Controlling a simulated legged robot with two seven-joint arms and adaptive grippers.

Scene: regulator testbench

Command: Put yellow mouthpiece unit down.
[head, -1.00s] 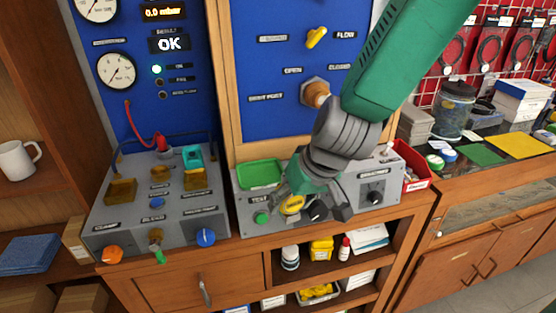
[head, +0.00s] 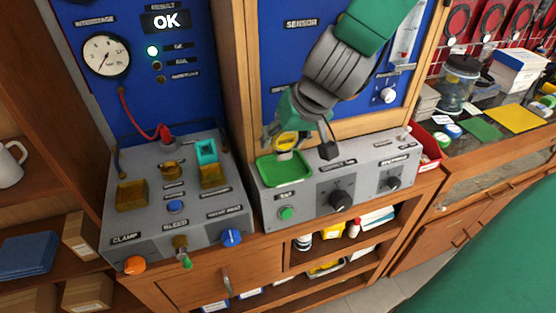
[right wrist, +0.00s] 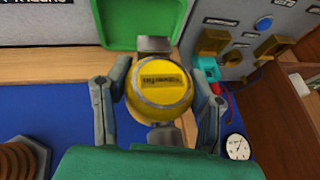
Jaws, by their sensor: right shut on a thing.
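The yellow mouthpiece unit (head: 285,139) is held in my right gripper (head: 293,144) just above the back part of the green tray (head: 286,172). In the right wrist view the unit's round yellow face with lettering (right wrist: 160,82) sits between the two grey fingers, and a grey end points toward the green tray (right wrist: 135,18). The fingers are shut on the unit. Whether its lower end touches the tray cannot be told. The tray looks empty. My left gripper is not in view.
The grey panel (head: 312,204) around the tray carries a green button (head: 286,213) and black knobs (head: 340,201). Left is a grey test fixture (head: 148,220) with yellow blocks and a cyan piece (head: 206,150). A blue wall panel (head: 270,60) stands close behind the gripper.

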